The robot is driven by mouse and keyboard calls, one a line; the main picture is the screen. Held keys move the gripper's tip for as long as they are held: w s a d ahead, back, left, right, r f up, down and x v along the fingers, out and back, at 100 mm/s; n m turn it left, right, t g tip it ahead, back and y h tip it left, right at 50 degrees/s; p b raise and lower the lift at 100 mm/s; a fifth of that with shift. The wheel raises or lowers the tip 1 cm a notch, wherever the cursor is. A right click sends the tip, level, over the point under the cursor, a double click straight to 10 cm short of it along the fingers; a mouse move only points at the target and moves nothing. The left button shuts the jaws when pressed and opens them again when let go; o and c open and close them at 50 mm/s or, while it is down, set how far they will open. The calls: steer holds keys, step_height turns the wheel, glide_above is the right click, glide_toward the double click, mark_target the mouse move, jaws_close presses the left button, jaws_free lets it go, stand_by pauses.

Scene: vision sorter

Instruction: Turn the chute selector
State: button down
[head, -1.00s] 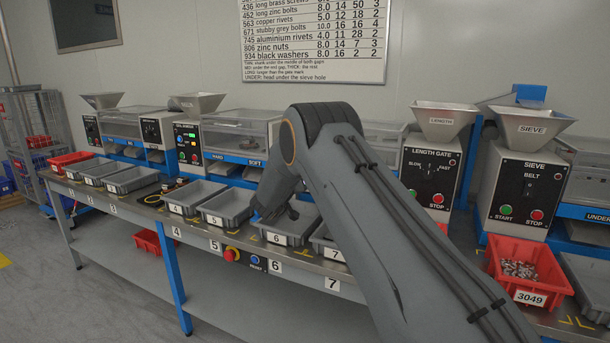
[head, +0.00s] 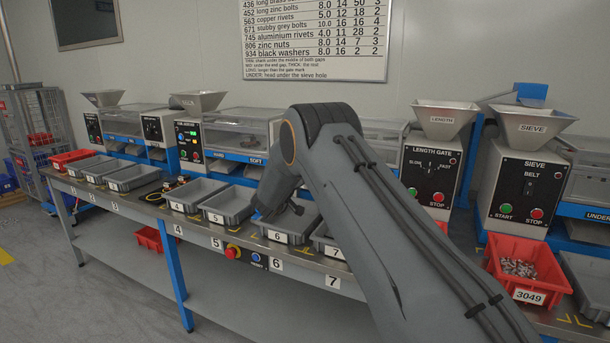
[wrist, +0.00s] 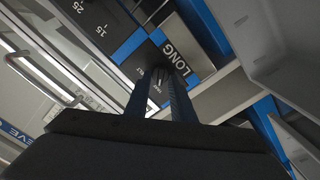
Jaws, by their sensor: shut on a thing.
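In the head view my arm hides the fingertips and the selector.
Grey bins such as bin 5 (head: 228,205) line the bench front. The length gate machine (head: 433,168) and sieve machine (head: 524,190) stand right. A red bin marked 3049 (head: 527,256) holds small parts. A red stop button (head: 233,251) sits on the front edge.

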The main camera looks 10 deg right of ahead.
steer(key=c, duration=1.5)
jaws_free()
steer(key=shift+c, duration=0.2)
steer(key=v, duration=0.7)
steer(key=shift+s+a, duration=0.25)
steer(key=shift+a, duration=0.05)
